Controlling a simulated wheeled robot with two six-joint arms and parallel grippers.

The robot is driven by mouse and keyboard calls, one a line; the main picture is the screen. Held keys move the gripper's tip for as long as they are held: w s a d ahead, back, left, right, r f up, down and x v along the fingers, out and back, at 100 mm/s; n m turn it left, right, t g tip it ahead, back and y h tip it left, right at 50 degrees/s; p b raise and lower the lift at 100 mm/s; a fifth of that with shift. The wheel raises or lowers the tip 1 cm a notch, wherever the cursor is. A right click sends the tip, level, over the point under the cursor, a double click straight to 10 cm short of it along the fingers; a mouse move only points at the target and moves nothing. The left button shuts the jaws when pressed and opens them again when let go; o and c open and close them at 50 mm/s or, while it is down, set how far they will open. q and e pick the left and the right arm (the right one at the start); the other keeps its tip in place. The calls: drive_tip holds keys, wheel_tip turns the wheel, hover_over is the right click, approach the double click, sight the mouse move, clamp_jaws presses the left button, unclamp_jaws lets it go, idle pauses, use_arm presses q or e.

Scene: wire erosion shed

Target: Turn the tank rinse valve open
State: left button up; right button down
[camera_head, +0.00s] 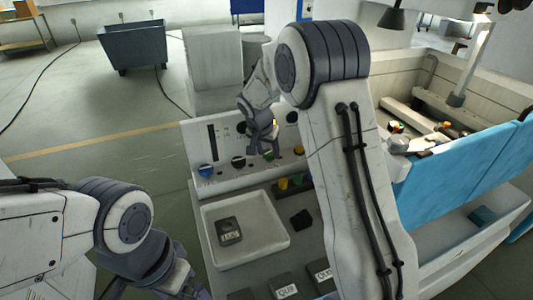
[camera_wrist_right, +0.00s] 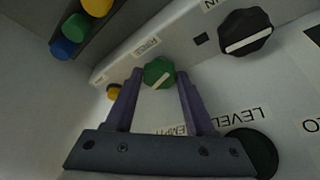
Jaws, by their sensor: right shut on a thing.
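A green knob (camera_wrist_right: 159,72) with a pale pointer bar sits on the white control panel (camera_wrist_right: 205,75). In the right wrist view it is between the purple fingertips of my right gripper (camera_wrist_right: 157,80), which is shut on it.
Black knobs (camera_wrist_right: 246,31) are close by on the panel. A blue knob (camera_head: 205,170) is at its left. A white tray (camera_head: 211,262) holds a dark labelled block (camera_head: 229,231). Coloured buttons (camera_head: 290,182) stand below the panel. A blue-sided machine tank (camera_head: 460,160) is at the right.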

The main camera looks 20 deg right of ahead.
drive_tip(key=shift+s+d+r+n+y+p, duration=0.15)
drive_tip(key=shift+n+y+p, duration=0.15)
drive_tip(key=shift+n, duration=0.7)
drive_tip(key=n+y+p, duration=0.1)
drive_tip(key=n+p, duration=0.1)
drive_tip(key=shift+d+r+n+t, duration=0.1)
drive_tip(key=shift+r+n+t, duration=0.05)
drive_tip(key=shift+n+t, duration=0.2)
drive_tip(key=shift+d+n+t+y+p, duration=0.1)
drive_tip(key=shift+n+t+y+p, duration=0.2)
drive_tip(key=shift+n+p, duration=0.5)
drive_tip(key=shift+d+f+n, duration=0.1)
drive_tip(key=shift+f+n, duration=0.1)
drive_tip(key=shift+n, duration=0.15)
drive_tip(key=shift+f+n+y, duration=0.1)
drive_tip(key=shift+n+y, duration=0.3)
drive_tip(key=shift+n, duration=0.1)
drive_tip(key=n+b, duration=0.1)
drive_tip(key=b, duration=0.1)
drive_tip(key=n+y+b, duration=0.1)
drive_tip(key=n+b, duration=0.2)
drive_tip(key=b, duration=0.1)
drive_tip(key=shift+d+f+n+y+b, duration=0.2)
drive_tip(key=shift+d+n+y+b, duration=0.05)
drive_tip(key=shift+n+y+b, duration=0.05)
drive_tip(key=shift+r+n+y+b, duration=0.2)
drive_tip(key=shift+n+y+b, duration=0.1)
drive_tip(key=shift+n+b, duration=0.55)
drive_tip(key=shift+g, duration=0.45)
